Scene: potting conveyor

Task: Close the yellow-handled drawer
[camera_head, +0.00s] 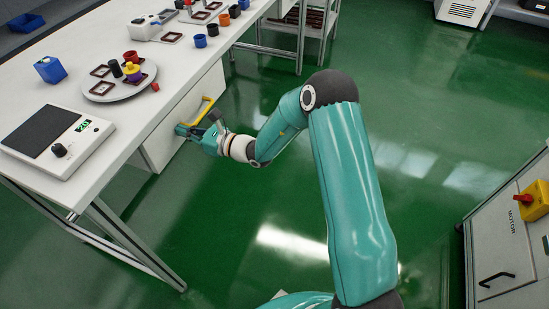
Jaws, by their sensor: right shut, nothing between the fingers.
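The drawer with the yellow handle (196,110) is in the white front under the long white table, left of centre in the head view. Its white front panel (212,86) faces right; how far it stands out from the table is hard to tell. My right gripper (184,128) is shut and empty, at the near lower end of the yellow handle. I cannot tell whether it touches the handle or the drawer front. My left gripper is out of view.
On the white table (130,104) are a scale (90,150), a round tray (105,96) with small pots, a blue container (50,69) and several coloured pots. A white cabinet (505,240) with a yellow switch box stands at the right. Green floor between is clear.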

